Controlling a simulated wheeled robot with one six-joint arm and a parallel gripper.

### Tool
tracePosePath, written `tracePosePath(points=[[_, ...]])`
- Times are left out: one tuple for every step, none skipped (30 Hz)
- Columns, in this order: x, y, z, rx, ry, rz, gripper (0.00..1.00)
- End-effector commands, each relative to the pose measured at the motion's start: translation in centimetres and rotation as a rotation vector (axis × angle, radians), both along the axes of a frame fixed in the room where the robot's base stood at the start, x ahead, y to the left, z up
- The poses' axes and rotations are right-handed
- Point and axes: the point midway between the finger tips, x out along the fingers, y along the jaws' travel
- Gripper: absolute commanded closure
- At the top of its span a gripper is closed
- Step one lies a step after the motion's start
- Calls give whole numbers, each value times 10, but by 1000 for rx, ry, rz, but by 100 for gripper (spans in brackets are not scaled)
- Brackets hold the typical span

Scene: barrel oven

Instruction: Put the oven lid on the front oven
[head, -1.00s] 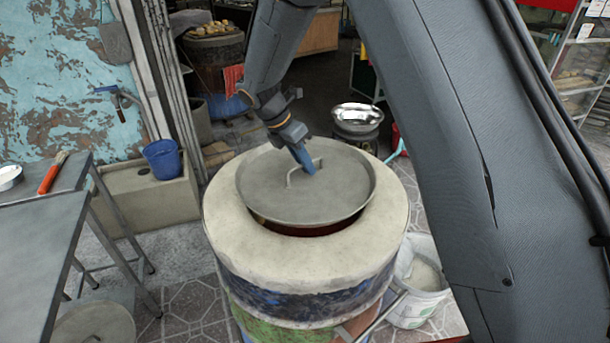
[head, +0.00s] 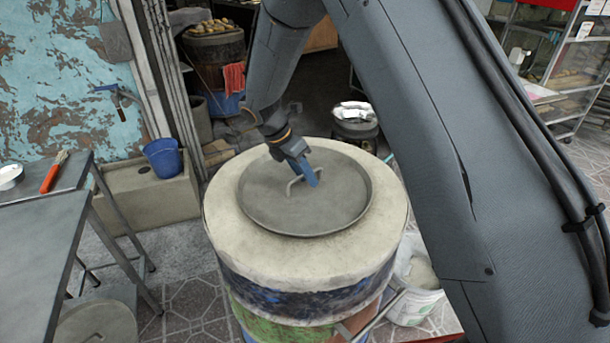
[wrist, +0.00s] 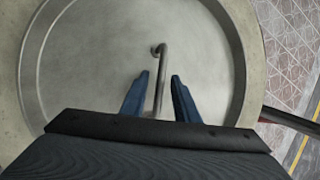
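The front oven (head: 235,235) is a barrel with a thick pale round top and a painted side. The round grey oven lid (head: 270,210) lies flat over its opening, with no dark gap showing around the rim. In the wrist view the lid (wrist: 100,60) fills most of the picture. Its bent bar handle (head: 290,186) stands up at the middle. My gripper (head: 312,177) is low over the lid at the handle. In the wrist view its two blue fingers (wrist: 160,90) are apart, one on each side of the handle (wrist: 160,70), with gaps visible.
A grey metal table (head: 40,225) stands at the left with a brush (head: 53,173) on it. Another round grey lid-like disc (head: 95,325) is low at bottom left. A white bucket (head: 418,285) stands beside the oven at right. A metal bowl (head: 355,110) is behind it.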

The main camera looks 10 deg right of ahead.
Motion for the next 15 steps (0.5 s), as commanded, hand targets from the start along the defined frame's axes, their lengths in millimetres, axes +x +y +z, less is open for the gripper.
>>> tracePosePath(points=[[0, 0, 0, 0, 0, 0, 72], [0, 0, 0, 0, 0, 0, 72], [0, 0, 0, 0, 0, 0, 72], [0, 0, 1, 0, 0, 0, 72], [0, 0, 2, 0, 0, 0, 72], [0, 1, 4, 1, -1, 0, 72], [0, 3, 7, 0, -2, 1, 72], [0, 4, 10, 0, -2, 0, 72], [0, 7, 14, 1, -3, 0, 72], [0, 9, 18, 2, -4, 1, 72], [0, 11, 23, 2, -4, 1, 72], [0, 14, 30, 2, -5, 1, 72], [-1, 17, 35, 2, -5, 1, 72], [-1, 19, 41, 2, -4, 1, 72], [-2, 23, 49, 2, -5, 1, 72]])
